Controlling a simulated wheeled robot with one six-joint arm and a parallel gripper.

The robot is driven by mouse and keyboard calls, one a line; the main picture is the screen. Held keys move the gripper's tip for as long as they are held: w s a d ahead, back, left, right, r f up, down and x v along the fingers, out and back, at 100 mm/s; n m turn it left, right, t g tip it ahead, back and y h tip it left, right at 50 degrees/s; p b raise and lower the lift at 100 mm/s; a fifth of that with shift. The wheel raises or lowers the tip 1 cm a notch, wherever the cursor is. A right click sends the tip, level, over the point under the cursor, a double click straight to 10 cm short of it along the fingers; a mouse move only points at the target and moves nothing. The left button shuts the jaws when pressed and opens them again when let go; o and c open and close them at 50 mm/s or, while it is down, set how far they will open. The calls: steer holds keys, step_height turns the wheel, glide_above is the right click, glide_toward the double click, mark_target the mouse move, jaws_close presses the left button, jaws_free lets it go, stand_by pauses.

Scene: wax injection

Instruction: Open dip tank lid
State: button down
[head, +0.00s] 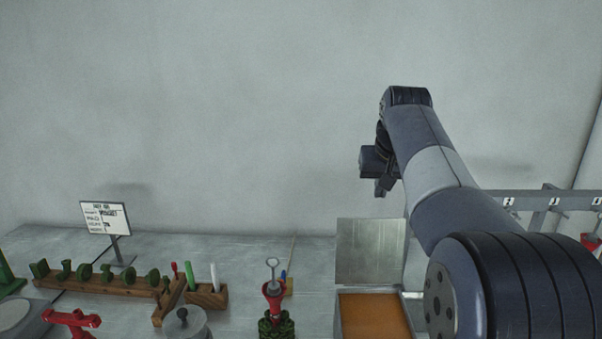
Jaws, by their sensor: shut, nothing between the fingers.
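The dip tank looks to be the metal box (338,316) at the lower middle right, with amber-orange wax (373,314) showing inside. Its flat metal lid (370,252) stands upright at the back edge, so the tank is open at the top. My gripper (381,190) is shut and empty, above the lid's upper edge in the picture and apart from it. My arm hides the area right of the tank.
A red tool with a ring top (272,288) stands left of the tank. A grey knobbed pot (184,324), a wooden rack (125,286) with green pieces and a sign (105,218) are further left. A grey rail (535,197) is at right.

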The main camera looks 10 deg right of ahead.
steer(key=x, duration=1.1)
stand_by(0.3)
